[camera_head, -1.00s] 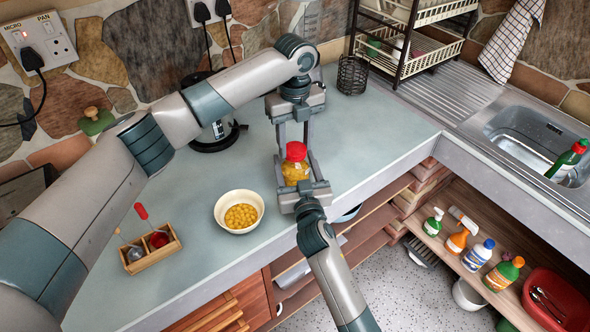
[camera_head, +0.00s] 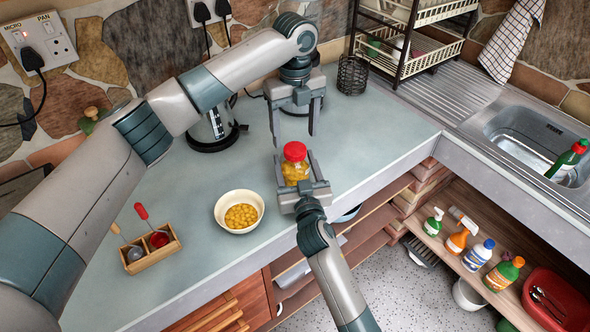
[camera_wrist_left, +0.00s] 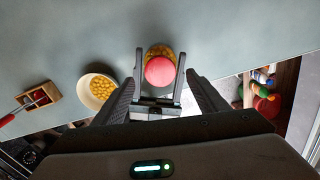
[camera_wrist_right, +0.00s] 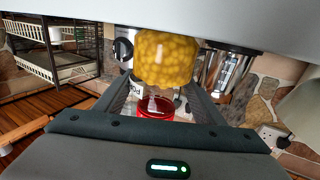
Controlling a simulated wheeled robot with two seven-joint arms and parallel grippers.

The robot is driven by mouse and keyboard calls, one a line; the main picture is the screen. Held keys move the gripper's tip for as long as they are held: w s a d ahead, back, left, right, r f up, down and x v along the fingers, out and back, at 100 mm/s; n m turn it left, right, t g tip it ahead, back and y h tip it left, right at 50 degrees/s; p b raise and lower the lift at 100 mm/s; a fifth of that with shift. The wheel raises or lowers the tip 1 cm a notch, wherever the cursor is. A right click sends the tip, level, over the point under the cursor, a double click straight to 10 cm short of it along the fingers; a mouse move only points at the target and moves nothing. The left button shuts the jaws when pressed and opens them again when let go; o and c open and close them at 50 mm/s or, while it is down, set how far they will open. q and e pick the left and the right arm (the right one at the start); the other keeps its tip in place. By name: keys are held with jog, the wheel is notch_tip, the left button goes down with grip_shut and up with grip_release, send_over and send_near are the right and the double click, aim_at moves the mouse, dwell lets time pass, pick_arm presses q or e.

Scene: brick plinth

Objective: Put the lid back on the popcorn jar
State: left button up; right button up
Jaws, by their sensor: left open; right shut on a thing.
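The popcorn jar (camera_head: 295,173) is clear, filled with yellow kernels, and stands upright near the counter's front edge. The red lid (camera_head: 295,151) sits on its mouth; in the left wrist view the lid (camera_wrist_left: 159,70) covers the jar top. Whether it is screwed tight cannot be told. My right gripper (camera_head: 297,168) is shut on the jar from the front, one finger on each side. The right wrist view shows the jar (camera_wrist_right: 165,58) upside down, with the lid (camera_wrist_right: 156,107) lowest. My left gripper (camera_head: 294,134) is open and empty, above and behind the lid, clear of it.
A cream bowl of kernels (camera_head: 221,217) stands left of the jar. A kettle (camera_head: 213,130) and a dark mesh holder (camera_head: 352,76) stand at the back. The counter right of the jar is clear.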

pick_arm(q)
notch_tip(320, 180, up, 8)
dwell(0.4)
jog(key=shift+f, duration=0.1)
pick_arm(e)
jog(key=o, duration=2.2)
jog(key=shift+c, duration=0.2)
pick_arm(q)
notch_tip(320, 180, down, 4)
jog(key=b, duration=0.4)
jog(key=shift+f, duration=0.15)
pick_arm(e)
jog(key=v, duration=1.7)
jog(key=shift+s, duration=0.2)
